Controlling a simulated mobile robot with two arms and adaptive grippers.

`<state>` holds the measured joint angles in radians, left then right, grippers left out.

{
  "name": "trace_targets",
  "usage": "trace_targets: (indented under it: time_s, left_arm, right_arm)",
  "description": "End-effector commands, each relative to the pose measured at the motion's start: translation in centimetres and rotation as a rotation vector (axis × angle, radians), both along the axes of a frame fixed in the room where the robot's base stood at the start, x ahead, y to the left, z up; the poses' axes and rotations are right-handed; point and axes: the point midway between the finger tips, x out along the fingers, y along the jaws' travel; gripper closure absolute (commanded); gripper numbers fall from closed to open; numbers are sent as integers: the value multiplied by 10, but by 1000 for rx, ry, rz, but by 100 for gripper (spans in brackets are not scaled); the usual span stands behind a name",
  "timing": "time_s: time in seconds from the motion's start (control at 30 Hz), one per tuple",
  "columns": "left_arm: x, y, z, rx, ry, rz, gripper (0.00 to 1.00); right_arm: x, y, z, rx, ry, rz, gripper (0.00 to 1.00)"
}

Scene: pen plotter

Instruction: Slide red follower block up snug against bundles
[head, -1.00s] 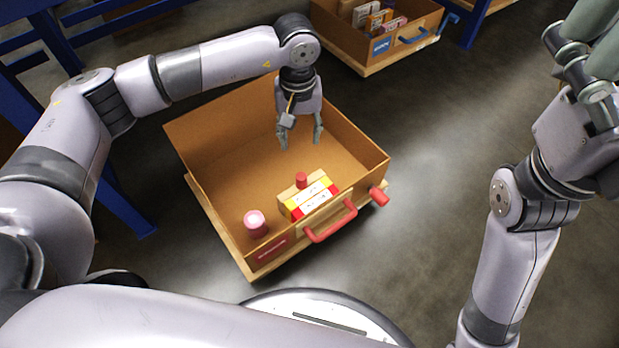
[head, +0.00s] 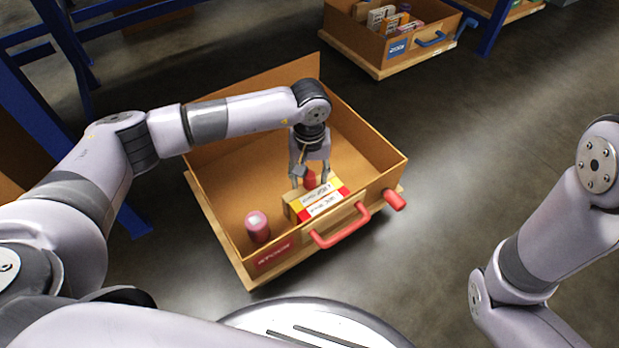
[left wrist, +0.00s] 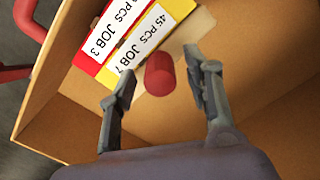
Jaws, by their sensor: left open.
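A red knob (head: 309,178) stands upright just behind the bundles in the brown drawer. It also shows in the left wrist view (left wrist: 159,74), with a pale tan block (left wrist: 203,34) beside it that is partly hidden. The yellow bundle (head: 294,208) and the red bundle (left wrist: 80,61) lie side by side at the drawer's front, with white job labels. My left gripper (head: 309,184) is open and lowered into the drawer, its fingers on either side of the red knob. Whether they touch it I cannot tell. My right gripper is out of view.
A pink-red cylinder (head: 257,227) stands in the drawer's front left corner. The drawer (head: 218,200) has raised walls and a red front handle (head: 340,228). Its back floor is clear. Another bin (head: 367,48) with boxes stands farther back.

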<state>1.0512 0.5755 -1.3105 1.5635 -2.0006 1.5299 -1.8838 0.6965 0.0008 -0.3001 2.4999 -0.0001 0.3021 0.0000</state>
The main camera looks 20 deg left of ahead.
Motion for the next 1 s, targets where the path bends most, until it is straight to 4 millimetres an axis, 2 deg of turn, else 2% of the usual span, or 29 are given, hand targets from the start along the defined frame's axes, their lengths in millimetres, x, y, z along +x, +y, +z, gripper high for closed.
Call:
trace_targets:
  time_s: [0.3,1.0]
  left_arm:
    - [0,0,-1,0,0,0,55]
    - [0,0,-1,0,0,0,100]
  right_arm:
    - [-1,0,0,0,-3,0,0]
    - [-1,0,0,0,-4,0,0]
